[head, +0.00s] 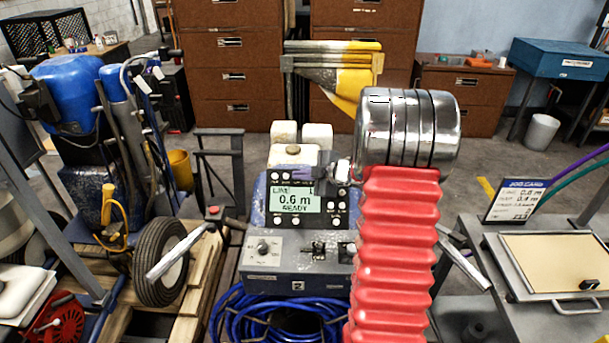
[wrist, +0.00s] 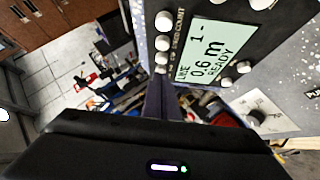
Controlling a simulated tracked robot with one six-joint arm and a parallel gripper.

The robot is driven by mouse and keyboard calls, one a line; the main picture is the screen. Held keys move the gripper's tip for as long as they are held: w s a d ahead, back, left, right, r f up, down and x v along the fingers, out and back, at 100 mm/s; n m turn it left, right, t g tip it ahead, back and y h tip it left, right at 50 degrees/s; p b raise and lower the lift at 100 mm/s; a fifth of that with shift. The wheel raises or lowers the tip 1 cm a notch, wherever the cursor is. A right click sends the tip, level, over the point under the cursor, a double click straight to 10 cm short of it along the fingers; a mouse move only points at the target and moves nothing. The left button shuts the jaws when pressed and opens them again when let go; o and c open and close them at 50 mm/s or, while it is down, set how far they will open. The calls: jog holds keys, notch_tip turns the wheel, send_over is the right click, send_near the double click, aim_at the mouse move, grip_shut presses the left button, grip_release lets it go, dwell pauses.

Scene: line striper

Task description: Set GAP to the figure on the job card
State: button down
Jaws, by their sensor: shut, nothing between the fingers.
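The striper's control panel (head: 342,200) stands in the middle of the head view. Its green display (head: 295,199) reads LINE, 0.6 m, READY, with a 1 in the top corner; the wrist view shows the same display (wrist: 212,50). A row of white buttons (wrist: 162,43) runs along the display's labelled edge. My gripper (head: 318,174) is shut and empty at that edge, partly covering the row in the head view. Its fingers (wrist: 160,100) point at the row's end; contact cannot be told. The job card (head: 514,200) stands at right, its figures small and hard to read.
A dial (head: 263,247) and toggle switches (head: 318,248) sit on the lower panel. Blue hose (head: 262,318) is coiled below. A wheeled blue sprayer (head: 72,95) stands at left. A grey bench with a tan board (head: 555,262) is at right.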

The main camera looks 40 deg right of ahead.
jog(key=shift+w+d+f, duration=0.5)
jog(key=shift+w+f, duration=0.05)
jog(key=shift+f, duration=0.2)
jog(key=shift+w+d+f, duration=0.25)
jog(key=shift+f, duration=0.1)
jog(key=shift+d+f, duration=0.2)
jog(key=shift+r, duration=0.15)
jog(key=shift+a+r, duration=0.1)
